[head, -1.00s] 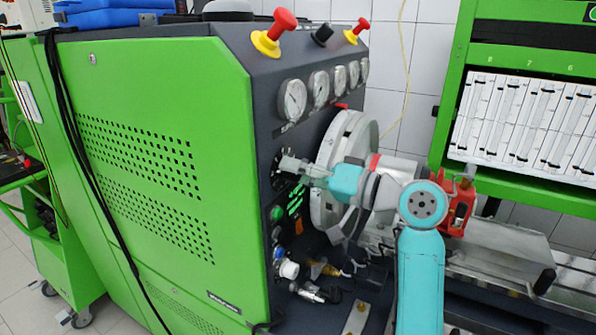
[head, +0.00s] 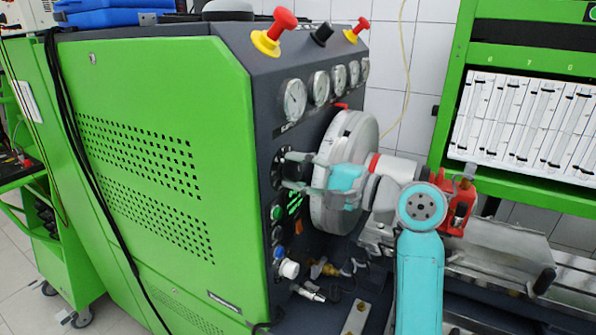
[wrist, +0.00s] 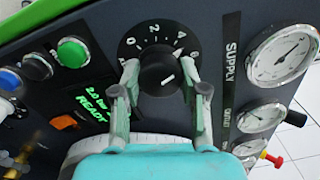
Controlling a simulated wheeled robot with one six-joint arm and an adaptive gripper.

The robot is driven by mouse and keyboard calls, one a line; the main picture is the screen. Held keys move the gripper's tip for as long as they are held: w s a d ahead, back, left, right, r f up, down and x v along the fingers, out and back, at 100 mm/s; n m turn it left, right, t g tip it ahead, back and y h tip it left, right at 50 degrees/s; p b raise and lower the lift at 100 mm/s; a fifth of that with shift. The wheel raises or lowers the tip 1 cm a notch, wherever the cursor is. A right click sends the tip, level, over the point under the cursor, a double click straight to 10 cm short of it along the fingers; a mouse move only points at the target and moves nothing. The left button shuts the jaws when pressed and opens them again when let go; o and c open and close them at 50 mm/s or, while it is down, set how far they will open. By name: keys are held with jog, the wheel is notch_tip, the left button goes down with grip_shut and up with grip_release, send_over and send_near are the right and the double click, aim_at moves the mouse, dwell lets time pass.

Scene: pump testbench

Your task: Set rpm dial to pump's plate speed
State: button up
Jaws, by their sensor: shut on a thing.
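The rpm dial is a black round knob (wrist: 156,65) with a white mark and a printed white scale, on the dark panel. My gripper (wrist: 160,78) is shut on this knob, one finger on each side, in the wrist view. Some scale numbers show above the knob; the fingers hide others. In the head view my gripper (head: 292,171) reaches the panel from the right and covers much of the dial (head: 277,167). I cannot make out a readable pump plate.
A green display (wrist: 90,105) reads about "2.0 bar READY". Green (wrist: 73,52) and blue (wrist: 37,66) buttons sit beside the dial. Pressure gauges (wrist: 281,52) line the other side. A large round disc (head: 345,140) stands close to my gripper.

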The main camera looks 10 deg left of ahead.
jog(key=shift+m, duration=2.3)
jog(key=o, duration=1.1)
jog(key=shift+o, duration=0.2)
jog(key=v, duration=1.2)
jog(key=shift+a, duration=0.1)
